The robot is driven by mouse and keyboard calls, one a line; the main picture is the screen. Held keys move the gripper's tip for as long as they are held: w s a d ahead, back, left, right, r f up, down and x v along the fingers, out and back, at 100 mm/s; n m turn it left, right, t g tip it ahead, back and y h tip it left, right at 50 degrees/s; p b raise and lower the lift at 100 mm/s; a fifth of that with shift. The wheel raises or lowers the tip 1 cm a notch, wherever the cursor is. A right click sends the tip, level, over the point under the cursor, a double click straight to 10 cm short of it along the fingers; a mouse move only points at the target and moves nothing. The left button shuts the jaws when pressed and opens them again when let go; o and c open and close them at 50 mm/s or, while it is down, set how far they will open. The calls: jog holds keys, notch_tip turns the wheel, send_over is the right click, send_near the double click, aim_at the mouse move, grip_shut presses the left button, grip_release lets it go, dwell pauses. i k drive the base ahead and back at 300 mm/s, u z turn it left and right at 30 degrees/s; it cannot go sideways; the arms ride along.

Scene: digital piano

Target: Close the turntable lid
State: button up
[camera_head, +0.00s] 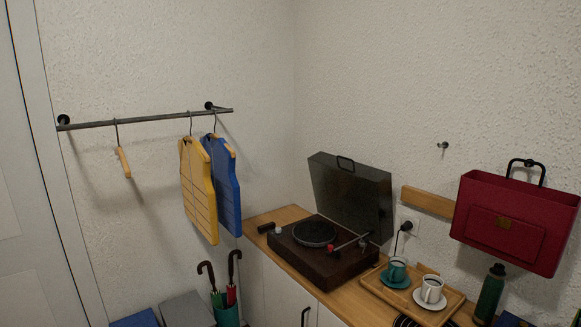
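The turntable (300,263) is a dark brown box with a black round platter (314,232) and a red-tipped tonearm. It stands on the wooden cabinet top in the corner. Its dark, see-through lid (350,200) stands raised and open at the back, leaning toward the wall. My gripper is not in this view.
A wooden tray (449,304) with a teal cup (396,271) and a white cup (432,287) is right of the turntable. A green bottle (489,293) stands farther right. A red bag (515,222) hangs on the wall. Vests (199,190) hang left, above umbrellas (231,290).

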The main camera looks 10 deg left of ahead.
aim_at(352, 201)
jog(key=u, duration=0.7)
jog(key=i, duration=0.4)
jog(key=u, duration=1.05)
jog(key=i, duration=1.5)
jog(key=z, duration=0.6)
